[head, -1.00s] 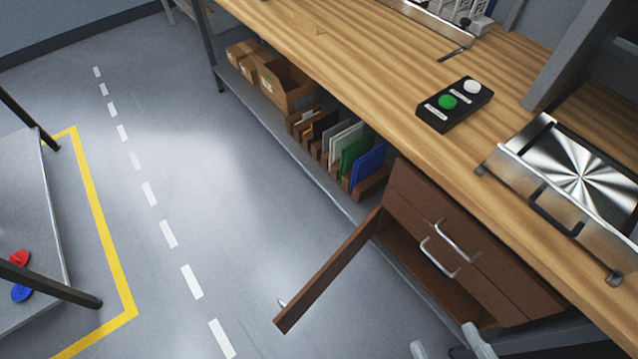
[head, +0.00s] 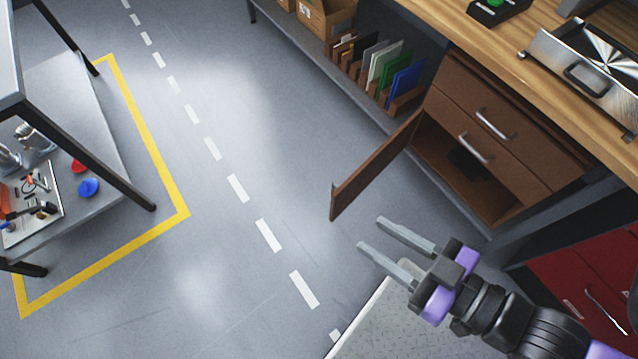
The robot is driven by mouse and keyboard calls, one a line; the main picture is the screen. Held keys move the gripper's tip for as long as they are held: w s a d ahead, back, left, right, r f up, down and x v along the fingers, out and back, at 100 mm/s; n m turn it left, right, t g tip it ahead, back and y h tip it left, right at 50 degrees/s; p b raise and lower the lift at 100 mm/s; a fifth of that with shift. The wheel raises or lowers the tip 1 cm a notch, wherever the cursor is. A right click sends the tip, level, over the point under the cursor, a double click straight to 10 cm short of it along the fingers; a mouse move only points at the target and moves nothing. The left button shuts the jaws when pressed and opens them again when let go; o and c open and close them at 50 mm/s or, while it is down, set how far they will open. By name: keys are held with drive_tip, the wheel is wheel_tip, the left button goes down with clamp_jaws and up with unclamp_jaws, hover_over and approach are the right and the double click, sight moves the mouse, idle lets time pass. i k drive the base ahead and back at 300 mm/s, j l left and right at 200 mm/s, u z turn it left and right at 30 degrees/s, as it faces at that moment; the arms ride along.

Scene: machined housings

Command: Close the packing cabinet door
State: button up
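The brown packing cabinet (head: 520,165) stands under the wooden bench, with two drawers with silver handles above an open compartment. Its door (head: 376,166) hangs at the left side of the opening and stands wide open, sticking out over the floor. A dark object (head: 467,163) shows inside the compartment; I cannot tell what it is. My gripper (head: 368,233) is open and empty, its two grey fingers pointing left. In the picture it is below and right of the door's free end, apart from it.
The wooden bench (head: 462,28) runs along the top right, with a metal fixture (head: 580,75) on it. A shelf (head: 300,60) below holds boxes and upright folders. A red cabinet (head: 570,275) is at right. A grey table (head: 100,125) stands left. The floor between is clear.

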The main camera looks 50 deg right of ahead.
sight(345, 193)
drive_tip(key=i+j+u, duration=0.45)
drive_tip(key=i+u, duration=0.6)
drive_tip(key=i, duration=0.2)
drive_tip(key=i+z, duration=0.1)
drive_tip(key=i, duration=0.6)
drive_tip(key=i+j+z, duration=0.1)
drive_tip(key=i, duration=0.6)
drive_tip(key=i+j+z, duration=0.1)
drive_tip(key=i, duration=0.6)
drive_tip(key=i+j+z, duration=0.1)
drive_tip(key=z, duration=4.1)
drive_tip(key=i+u, duration=0.25)
drive_tip(key=l+u, duration=0.1)
drive_tip(key=u, duration=0.15)
